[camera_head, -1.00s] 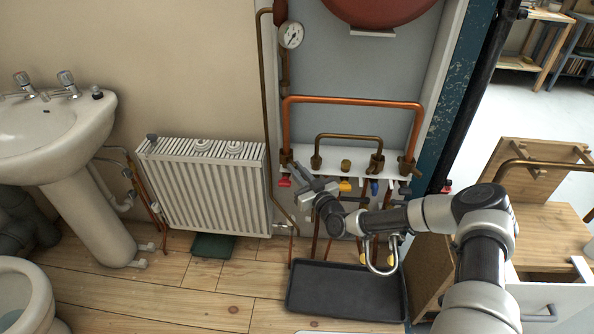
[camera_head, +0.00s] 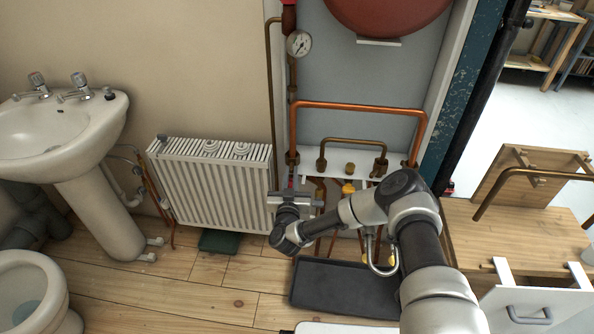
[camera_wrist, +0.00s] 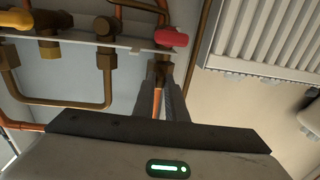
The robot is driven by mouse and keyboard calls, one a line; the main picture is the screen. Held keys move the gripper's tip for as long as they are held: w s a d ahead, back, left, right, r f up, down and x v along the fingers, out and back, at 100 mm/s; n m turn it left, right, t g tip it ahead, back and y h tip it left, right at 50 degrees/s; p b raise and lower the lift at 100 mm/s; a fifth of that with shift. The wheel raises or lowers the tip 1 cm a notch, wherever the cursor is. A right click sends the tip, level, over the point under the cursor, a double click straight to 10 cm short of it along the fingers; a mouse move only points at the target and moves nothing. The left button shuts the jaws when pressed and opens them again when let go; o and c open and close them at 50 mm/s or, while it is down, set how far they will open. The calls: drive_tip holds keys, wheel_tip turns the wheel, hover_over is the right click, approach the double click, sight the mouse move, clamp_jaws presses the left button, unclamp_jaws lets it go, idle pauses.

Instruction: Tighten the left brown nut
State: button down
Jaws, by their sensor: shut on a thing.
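The left brown nut (camera_head: 292,158) sits at the foot of the left leg of the large copper pipe (camera_head: 293,125), just above the white ledge. In the wrist view the left brown nut (camera_wrist: 158,68) lies between my fingertips. My gripper (camera_wrist: 162,80) is shut on it, a finger on each side. In the head view my gripper (camera_head: 293,180) reaches up in front of the ledge, and the grip itself is too small to make out. How tight the nut is cannot be seen.
A red valve handle (camera_wrist: 171,37) is close beside my fingertips. The white radiator (camera_head: 215,185) stands just left of my gripper. A smaller brown pipe (camera_head: 350,142) rises from the ledge to the right. A black tray (camera_head: 345,288) lies on the floor below.

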sight(288, 163)
drive_tip(key=shift+w+a+m+g+h+b, duration=0.2)
drive_tip(key=shift+a+m+g+h+b, duration=0.5)
drive_tip(key=shift+m+h, duration=0.95)
drive_tip(key=shift+w+a+m+g+h+b, duration=0.35)
drive_tip(key=shift+a+m+h+b, duration=0.55)
drive_tip(key=shift+h, duration=1.3)
drive_tip(key=shift+w+a+m+g+h+b, duration=0.1)
drive_tip(key=shift+a+m+g+h+b, duration=0.6)
drive_tip(key=shift+m+h, duration=0.95)
drive_tip(key=shift+w+a+h, duration=0.1)
drive_tip(key=shift+h, duration=0.4)
drive_tip(key=c, duration=1.8)
unclamp_jaws()
